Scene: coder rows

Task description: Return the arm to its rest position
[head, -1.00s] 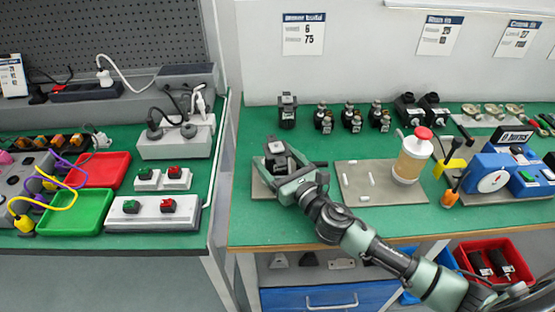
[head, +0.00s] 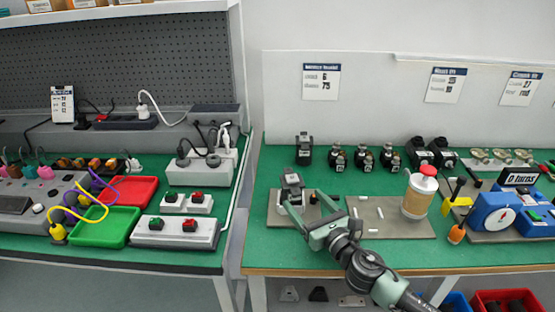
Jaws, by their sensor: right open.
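My right arm comes in from the lower right over the right-hand green table (head: 262,235). My right gripper (head: 305,208) is open, with its two fingers spread. It is just in front of a small black and grey device (head: 292,183) that stands on a brown mat (head: 275,212). One finger overlaps the lower part of the device in the picture; I cannot tell whether they touch. My left gripper is not in view.
A second mat (head: 385,228) holds small white pieces and a jar with a red lid (head: 419,190). A blue machine with a dial (head: 494,212) stands at the right. Black devices (head: 364,157) line the back. The left bench has a red tray (head: 136,189) and green tray (head: 105,227).

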